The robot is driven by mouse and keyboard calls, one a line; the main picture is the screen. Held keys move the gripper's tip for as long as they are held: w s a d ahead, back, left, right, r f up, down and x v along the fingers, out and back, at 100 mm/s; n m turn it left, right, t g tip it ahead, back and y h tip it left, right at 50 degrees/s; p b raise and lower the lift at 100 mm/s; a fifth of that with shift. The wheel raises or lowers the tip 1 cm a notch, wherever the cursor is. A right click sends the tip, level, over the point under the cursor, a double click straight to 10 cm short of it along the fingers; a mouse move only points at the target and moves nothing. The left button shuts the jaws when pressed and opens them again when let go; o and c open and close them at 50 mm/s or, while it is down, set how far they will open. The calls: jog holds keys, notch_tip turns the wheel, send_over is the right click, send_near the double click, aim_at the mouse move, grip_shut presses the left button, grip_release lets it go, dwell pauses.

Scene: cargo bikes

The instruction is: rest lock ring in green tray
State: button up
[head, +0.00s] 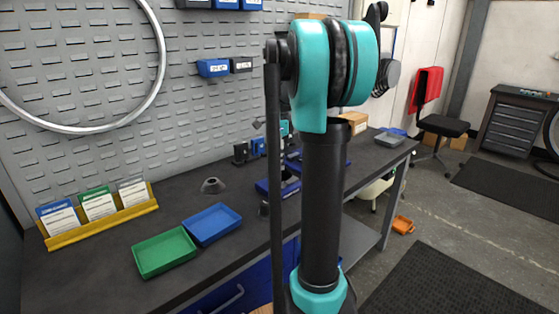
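The green tray (164,252) lies on the dark workbench at the front left, and it looks empty. A small dark grey round piece (212,186) sits on the bench behind the trays. It may be the lock ring, but it is too small to be sure. My arm stands upright in the middle of the view, right of the trays, and hides part of the bench. I cannot make out my gripper. A small teal part shows behind the arm, and I cannot tell what it is.
A blue tray (212,224) lies right beside the green one. A yellow rack (101,217) with cards stands to the left. Small dark objects (240,152) stand at the bench's back. A wheel rim (150,95) hangs on the pegboard. Bare bench lies between rack and trays.

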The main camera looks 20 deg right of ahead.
jog(key=shift+f, duration=0.3)
jog(key=shift+c, duration=0.5)
grip_shut()
jog(key=shift+r, duration=0.1)
jog(key=shift+r, duration=1.95)
jog(key=shift+f, duration=0.1)
